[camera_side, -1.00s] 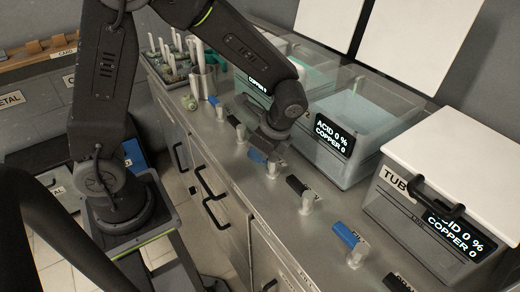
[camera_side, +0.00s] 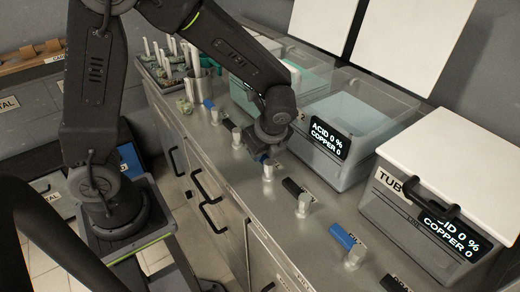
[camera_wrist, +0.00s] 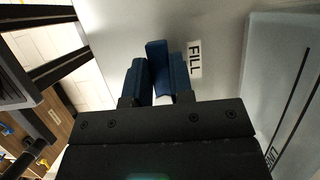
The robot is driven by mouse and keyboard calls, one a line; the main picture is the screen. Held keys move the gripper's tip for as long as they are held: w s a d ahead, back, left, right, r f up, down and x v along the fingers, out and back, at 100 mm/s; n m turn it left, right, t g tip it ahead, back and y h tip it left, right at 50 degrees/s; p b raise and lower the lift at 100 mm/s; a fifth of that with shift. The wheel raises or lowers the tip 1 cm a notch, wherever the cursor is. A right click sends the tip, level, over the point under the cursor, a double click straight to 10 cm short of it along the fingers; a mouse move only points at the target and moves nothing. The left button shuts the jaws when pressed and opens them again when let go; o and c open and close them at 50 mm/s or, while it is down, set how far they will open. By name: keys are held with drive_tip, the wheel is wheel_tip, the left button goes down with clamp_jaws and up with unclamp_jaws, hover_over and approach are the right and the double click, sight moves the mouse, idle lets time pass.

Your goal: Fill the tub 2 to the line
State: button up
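Tub 2 (camera_side: 350,178) is the clear-walled tub in the middle of the counter, without a lid on it. Its display reads acid 0 % and copper 0. A pale surface shows inside, but I cannot make out its level against the line. My gripper (camera_side: 267,155) is low over the counter at a blue valve lever (camera_side: 261,158) in front of tub 2, partly hiding it. In the wrist view, the fingers (camera_wrist: 158,80) stand on either side of the blue lever (camera_wrist: 157,60), beside a FILL label (camera_wrist: 195,60). I cannot tell whether they grip it.
A black lever (camera_side: 292,187) and another blue lever (camera_side: 342,235) lie along the counter front. A lidded tub (camera_side: 425,215) stands to the right. A rack with upright pieces (camera_side: 170,65) is at the far left. In the wrist view, a tub wall with a line (camera_wrist: 290,105) is at right.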

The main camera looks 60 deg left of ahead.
drive_tip(key=o, duration=0.5)
drive_tip(key=shift+c, duration=0.2)
drive_tip(key=v, duration=1.4)
drive_tip(key=shift+d+f, duration=0.1)
